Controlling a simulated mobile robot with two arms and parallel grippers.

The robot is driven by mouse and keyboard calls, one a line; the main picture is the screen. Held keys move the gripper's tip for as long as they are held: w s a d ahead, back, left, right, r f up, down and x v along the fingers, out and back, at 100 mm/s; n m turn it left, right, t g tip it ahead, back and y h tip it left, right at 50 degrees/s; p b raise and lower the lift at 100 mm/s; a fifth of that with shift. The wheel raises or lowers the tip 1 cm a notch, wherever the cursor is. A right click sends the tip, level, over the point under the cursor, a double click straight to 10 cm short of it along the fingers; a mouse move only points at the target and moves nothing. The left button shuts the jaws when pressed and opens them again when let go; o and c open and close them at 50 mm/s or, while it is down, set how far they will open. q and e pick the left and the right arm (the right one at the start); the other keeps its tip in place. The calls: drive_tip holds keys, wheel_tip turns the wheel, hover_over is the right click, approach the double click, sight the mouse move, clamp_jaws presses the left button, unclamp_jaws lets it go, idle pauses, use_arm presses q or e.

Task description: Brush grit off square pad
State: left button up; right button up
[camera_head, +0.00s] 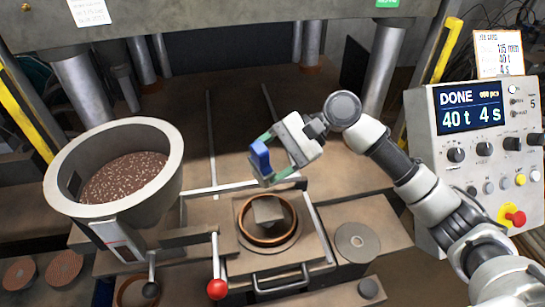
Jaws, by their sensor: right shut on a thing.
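The square pad (268,211), a grey-brown block, sits inside a copper-coloured ring (264,236) near the front middle of the press bed. My right gripper (263,160) is above and just behind the pad, apart from it. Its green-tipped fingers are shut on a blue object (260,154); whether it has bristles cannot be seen. Grit on the pad is too small to make out. My left gripper is not in view.
A grey hopper (167,145) of brown granules stands at left. A red-knobbed lever (217,288) and a metal handle (283,283) are in front. A flat grey disc (357,241) lies right of the ring. The control panel (480,150) reads "DONE 40 t 4 s".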

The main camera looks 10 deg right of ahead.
wheel_tip(320, 180, up, 2)
drive_tip(key=shift+s+p, duration=0.15)
drive_tip(key=shift+p, duration=0.3)
drive_tip(key=shift+r, duration=0.15)
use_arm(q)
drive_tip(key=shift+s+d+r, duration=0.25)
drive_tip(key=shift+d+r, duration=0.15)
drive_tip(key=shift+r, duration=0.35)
use_arm(e)
drive_tip(key=shift+a, duration=0.1)
drive_tip(key=shift+d+f+b, duration=0.35)
drive_tip(key=shift+d+f, duration=0.05)
drive_tip(key=shift+d, duration=0.2)
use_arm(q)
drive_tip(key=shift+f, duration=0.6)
use_arm(e)
drive_tip(key=shift+w+d+n+y, duration=0.2)
drive_tip(key=shift+d+n+y, duration=0.1)
drive_tip(key=shift+d+y, duration=0.25)
